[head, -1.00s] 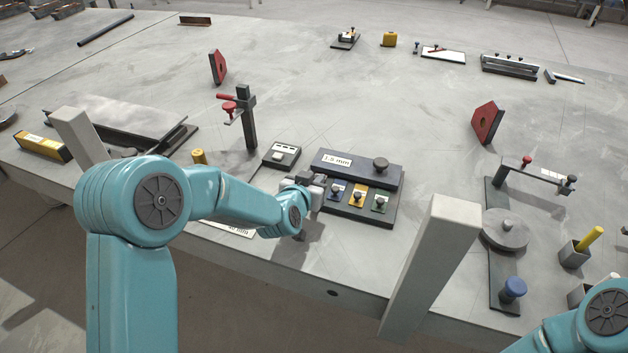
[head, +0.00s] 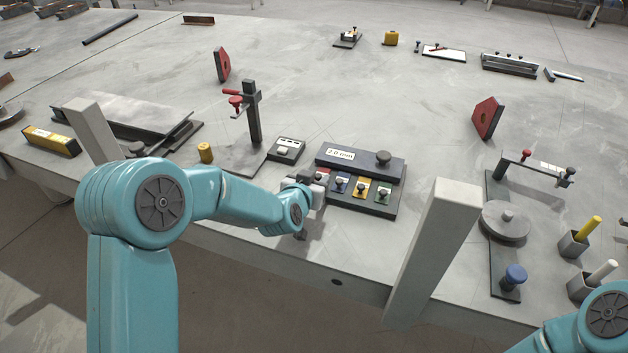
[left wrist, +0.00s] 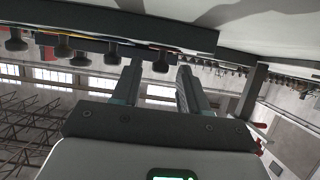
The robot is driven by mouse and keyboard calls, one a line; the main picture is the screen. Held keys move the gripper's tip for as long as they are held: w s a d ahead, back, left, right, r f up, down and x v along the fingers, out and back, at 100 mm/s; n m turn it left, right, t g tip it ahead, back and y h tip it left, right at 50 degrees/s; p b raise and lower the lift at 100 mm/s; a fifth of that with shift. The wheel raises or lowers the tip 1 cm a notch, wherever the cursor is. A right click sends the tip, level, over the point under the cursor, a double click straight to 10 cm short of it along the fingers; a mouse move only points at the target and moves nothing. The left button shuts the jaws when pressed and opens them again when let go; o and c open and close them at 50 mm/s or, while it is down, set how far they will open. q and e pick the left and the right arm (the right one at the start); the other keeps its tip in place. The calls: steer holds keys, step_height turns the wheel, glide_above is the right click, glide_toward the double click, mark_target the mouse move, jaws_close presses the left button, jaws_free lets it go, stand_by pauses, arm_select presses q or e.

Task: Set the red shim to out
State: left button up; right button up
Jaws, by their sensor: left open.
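The shim box (head: 360,171) is a dark block at the table's front edge with a label (head: 340,154) reading 2.0 mm. Along its front are blue (head: 341,184), yellow (head: 361,188) and green (head: 383,193) shims with knobs. The red shim (head: 323,171) shows only as a small red patch at the left end, mostly hidden by my left gripper (head: 312,190). In the left wrist view my left gripper (left wrist: 158,85) is open, with a dark knob (left wrist: 160,63) between its fingertips. I cannot tell whether they touch it. My right gripper is out of view.
A small grey device (head: 286,150) and a post with a red clamp (head: 251,112) stand left of the box. A pale upright post (head: 435,250) rises in front, to its right. A round grey disc fixture (head: 506,222) lies further right.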

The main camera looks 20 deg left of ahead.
arm_select(q)
steer(key=v, duration=1.6)
steer(key=shift+s, duration=0.2)
